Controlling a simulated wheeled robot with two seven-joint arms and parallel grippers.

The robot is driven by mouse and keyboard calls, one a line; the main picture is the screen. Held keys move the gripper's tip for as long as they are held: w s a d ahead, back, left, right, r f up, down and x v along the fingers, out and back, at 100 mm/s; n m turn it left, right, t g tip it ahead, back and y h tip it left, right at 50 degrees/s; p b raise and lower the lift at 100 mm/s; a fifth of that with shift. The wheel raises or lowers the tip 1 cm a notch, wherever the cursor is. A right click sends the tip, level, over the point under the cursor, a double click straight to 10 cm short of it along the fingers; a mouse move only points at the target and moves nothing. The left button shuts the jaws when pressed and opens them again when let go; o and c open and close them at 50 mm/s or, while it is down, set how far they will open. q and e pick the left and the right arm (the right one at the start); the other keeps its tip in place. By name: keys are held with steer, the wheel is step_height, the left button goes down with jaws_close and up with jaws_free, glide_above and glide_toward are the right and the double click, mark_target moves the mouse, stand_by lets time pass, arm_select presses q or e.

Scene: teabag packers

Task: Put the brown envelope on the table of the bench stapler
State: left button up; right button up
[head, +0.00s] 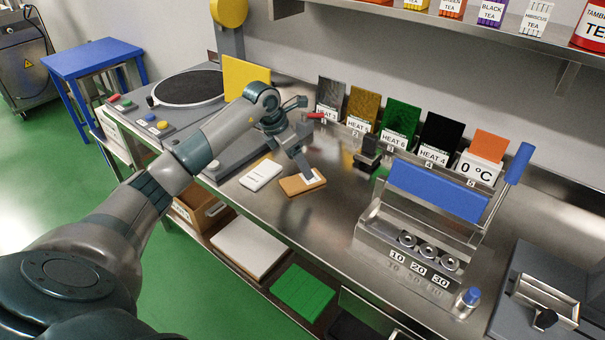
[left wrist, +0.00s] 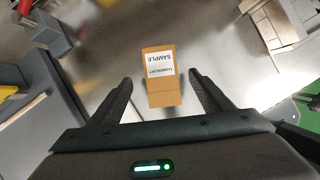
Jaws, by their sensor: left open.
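The brown envelope (head: 295,187) lies flat on the steel bench, with a white label at one end. In the left wrist view the envelope (left wrist: 164,95) lies between the finger lines, its label reading SAMPLE. My left gripper (head: 306,176) is over the envelope, pointing down. Its fingers (left wrist: 161,82) are apart, one on each side of the envelope, with nothing gripped. A low grey machine (head: 222,158) stands left of the envelope, partly hidden by my arm. A small black device (head: 367,153) stands to the right. I cannot tell which is the bench stapler. My right gripper is not in view.
A white packet (head: 260,176) lies just left of the envelope. Heat plates (head: 400,124) stand along the wall. A blue-topped sealing machine (head: 437,190) stands on the right. Bare steel (head: 325,222) lies in front of the envelope. A shelf (head: 440,22) overhangs the back.

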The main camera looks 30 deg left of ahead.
arm_select(q)
steer(key=b+v, duration=0.1)
steer(key=v, duration=0.4)
steer(key=shift+s+r+b, duration=0.15)
steer(key=shift+r+b, duration=0.15)
steer(key=shift+r, duration=0.05)
steer(key=shift+o, duration=0.7)
